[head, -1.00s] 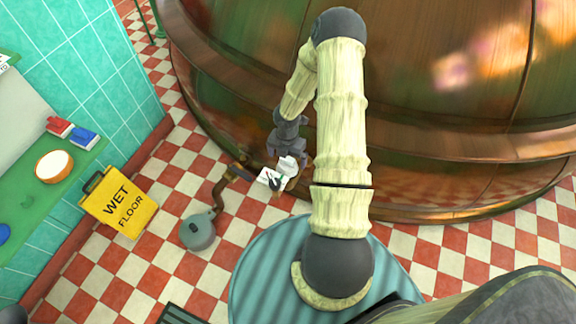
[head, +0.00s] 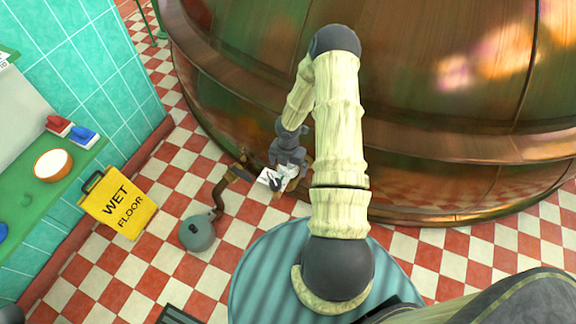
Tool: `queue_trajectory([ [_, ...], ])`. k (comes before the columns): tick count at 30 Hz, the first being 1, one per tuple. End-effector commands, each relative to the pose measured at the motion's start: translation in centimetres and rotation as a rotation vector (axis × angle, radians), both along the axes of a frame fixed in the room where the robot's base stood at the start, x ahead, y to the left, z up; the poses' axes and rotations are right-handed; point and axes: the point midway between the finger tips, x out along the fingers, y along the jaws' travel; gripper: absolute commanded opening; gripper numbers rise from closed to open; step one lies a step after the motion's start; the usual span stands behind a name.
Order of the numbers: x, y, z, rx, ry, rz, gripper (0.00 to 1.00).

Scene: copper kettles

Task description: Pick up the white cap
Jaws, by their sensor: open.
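A small white thing, which looks like the white cap (head: 291,171), shows under my gripper, left of my upright arm in the head view. My gripper (head: 284,170) is open, points down and is right at the cap, covering much of it. Whether the fingers touch the cap or stand around it is too small to tell. A white card-like piece (head: 265,176) with a dark item on it lies just left of the gripper. What the cap rests on is mostly hidden.
A large copper kettle (head: 440,150) stands close behind the gripper. A brown pipe (head: 220,190) leads to a grey-green round vessel (head: 197,233) on the checkered floor. A yellow wet floor sign (head: 120,203) and a green shelf (head: 60,190) with a bowl (head: 53,164) are left.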

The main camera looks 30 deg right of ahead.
Motion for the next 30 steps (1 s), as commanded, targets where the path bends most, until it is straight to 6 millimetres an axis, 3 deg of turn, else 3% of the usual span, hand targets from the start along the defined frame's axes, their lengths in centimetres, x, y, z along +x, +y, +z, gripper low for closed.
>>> queue_trajectory([
  [5,0.0,-0.1,0.0,0.000,0.000,-0.001,0.98],
  [13,0.0,0.0,0.0,0.000,0.000,0.000,0.52],
  [23,0.1,0.1,0.5,0.000,-0.001,0.002,0.52],
  [30,0.1,0.1,4.0,-0.001,-0.003,0.001,0.52],
])
